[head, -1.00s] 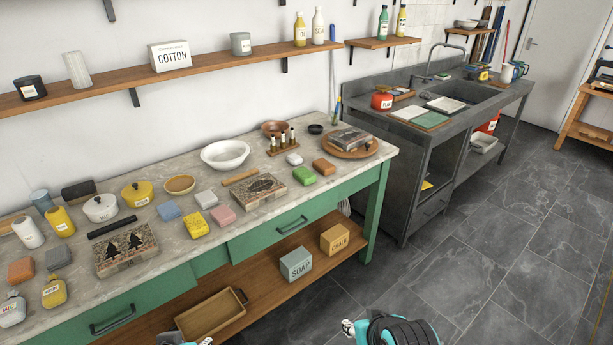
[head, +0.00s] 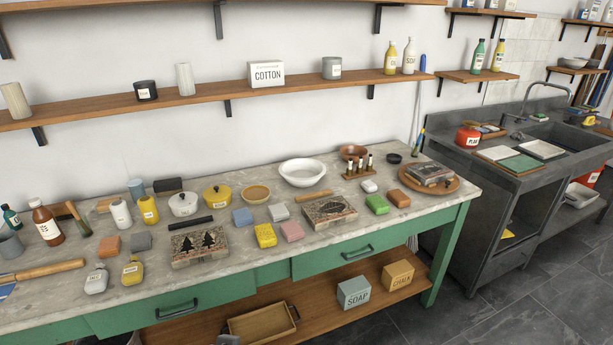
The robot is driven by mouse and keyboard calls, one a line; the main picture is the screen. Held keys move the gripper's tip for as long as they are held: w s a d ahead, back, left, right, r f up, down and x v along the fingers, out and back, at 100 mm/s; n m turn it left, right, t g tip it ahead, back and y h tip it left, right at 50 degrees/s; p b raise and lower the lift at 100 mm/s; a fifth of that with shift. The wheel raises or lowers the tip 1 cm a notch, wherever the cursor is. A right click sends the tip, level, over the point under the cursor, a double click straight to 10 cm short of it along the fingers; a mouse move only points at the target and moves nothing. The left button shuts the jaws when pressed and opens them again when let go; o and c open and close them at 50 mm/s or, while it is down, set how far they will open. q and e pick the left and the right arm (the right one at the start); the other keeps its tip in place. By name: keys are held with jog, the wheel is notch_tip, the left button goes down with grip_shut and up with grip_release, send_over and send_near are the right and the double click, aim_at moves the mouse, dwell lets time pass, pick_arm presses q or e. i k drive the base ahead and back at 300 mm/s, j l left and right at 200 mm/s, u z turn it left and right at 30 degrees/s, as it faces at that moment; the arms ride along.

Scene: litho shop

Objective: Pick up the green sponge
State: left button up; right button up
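The green sponge (head: 377,204) is a small rounded block lying flat on the pale stone top of the green workbench (head: 345,234), right of the middle. An orange-brown block (head: 398,198) lies just to its right and a small white block (head: 369,186) lies behind it. The carved printing block (head: 329,211) with a dark leaf-like pattern lies to its left. The sponge is unobstructed and nothing touches it from above. Neither of my grippers can be made out in the head view.
A round wooden board (head: 431,183) holding another block sits right of the sponge. Yellow (head: 265,235) and pink (head: 292,231) blocks lie left. A white bowl (head: 303,172) and a rack of small bottles (head: 359,172) stand behind. The front strip of benchtop near the sponge is clear.

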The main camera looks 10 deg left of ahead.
aim_at(375, 203)
jog(key=i+l+u, duration=0.15)
jog(key=u, duration=0.25)
jog(key=i+l+u, duration=0.15)
jog(key=u, duration=0.2)
jog(key=i+l+u, duration=0.1)
jog(key=l+u, duration=0.3)
jog(key=j, duration=0.05)
